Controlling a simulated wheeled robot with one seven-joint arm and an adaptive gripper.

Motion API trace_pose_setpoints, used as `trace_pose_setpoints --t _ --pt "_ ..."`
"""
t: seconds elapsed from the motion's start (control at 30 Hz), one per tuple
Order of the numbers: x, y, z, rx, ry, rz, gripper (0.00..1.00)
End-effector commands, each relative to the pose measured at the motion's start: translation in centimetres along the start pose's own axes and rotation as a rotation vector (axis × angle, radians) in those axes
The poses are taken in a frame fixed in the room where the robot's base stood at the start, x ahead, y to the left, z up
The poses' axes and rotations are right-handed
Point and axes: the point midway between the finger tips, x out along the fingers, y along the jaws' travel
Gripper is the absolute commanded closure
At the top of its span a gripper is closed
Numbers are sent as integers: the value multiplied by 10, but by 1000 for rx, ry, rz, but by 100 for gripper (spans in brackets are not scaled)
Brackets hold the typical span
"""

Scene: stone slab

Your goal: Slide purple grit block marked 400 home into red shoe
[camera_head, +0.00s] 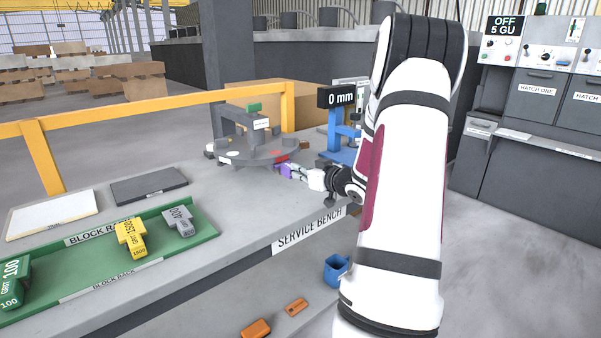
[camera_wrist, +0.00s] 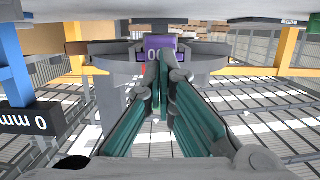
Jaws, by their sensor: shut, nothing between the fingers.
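The purple grit block (camera_head: 286,169) is at the near right rim of the dark round machine on the bench, beside the red shoe (camera_head: 277,154). How deep the block sits in the shoe is hidden.
A green block rack (camera_head: 195,245) at the left holds yellow, grey and green blocks. A blue gauge stand (camera_head: 345,140) reading 0 mm is just behind my gripper. A yellow rail (camera_head: 150,109) runs behind the bench.

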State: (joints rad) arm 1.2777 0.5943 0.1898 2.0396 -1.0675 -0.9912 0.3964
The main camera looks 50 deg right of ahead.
Motion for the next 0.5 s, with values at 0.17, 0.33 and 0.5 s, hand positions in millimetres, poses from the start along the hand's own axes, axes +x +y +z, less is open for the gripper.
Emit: trace_pose_setpoints --t 0.17,0.33,0.5 --pt "4 0 0 1 -1 -1 100" --pt "8 0 -1 1 0 0 100" --pt "8 0 -1 1 -1 0 100"
